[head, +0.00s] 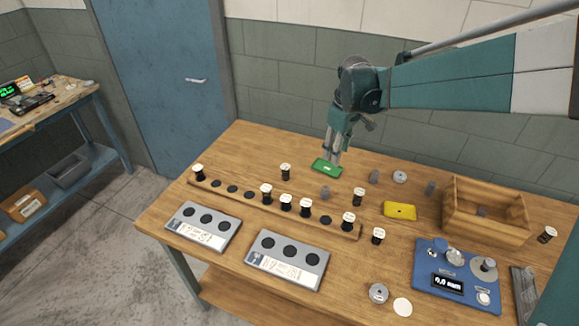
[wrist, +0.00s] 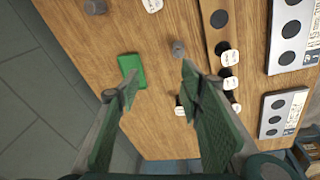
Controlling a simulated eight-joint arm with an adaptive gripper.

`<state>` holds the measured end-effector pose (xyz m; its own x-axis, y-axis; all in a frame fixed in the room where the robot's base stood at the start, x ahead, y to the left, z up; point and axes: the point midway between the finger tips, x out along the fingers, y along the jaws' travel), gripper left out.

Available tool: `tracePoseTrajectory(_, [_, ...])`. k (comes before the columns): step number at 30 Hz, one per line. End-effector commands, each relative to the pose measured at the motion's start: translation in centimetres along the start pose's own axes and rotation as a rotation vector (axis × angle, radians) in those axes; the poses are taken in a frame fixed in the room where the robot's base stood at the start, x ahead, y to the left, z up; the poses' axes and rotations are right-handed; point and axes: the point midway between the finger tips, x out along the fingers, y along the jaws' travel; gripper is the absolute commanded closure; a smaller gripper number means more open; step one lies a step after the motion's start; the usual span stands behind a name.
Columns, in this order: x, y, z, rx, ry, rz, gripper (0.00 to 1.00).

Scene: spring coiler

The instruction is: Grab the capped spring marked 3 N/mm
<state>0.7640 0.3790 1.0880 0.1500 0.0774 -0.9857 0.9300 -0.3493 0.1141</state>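Several capped springs with black bodies and white caps show in the head view. Some stand in the long wooden rack (head: 232,199), such as one near its middle (head: 285,203). Others stand on the table, including one behind the rack (head: 285,171), one (head: 358,197) left of the yellow block and one (head: 378,236) in front of it. The cap markings are too small to read, so I cannot tell which is 3 N/mm. My gripper (head: 333,156) is above the table's back, near the green block. In the wrist view my gripper (wrist: 157,82) is open and empty.
A green block (head: 327,168) and a yellow block (head: 400,211) lie on the table (head: 175,205). A wooden box (head: 487,219) and a blue gauge (head: 452,285) stand at right. Two grey trays with dark round wells, left (head: 205,224) and right (head: 288,259), lie at the front.

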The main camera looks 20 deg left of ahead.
Motion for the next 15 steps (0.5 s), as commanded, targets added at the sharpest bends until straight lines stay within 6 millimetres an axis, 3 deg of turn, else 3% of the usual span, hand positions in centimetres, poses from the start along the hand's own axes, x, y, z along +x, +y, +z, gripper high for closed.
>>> tracePoseTrajectory(15, [5.9,-2.2,-10.2,-0.236,-0.052,-0.072,0.63])
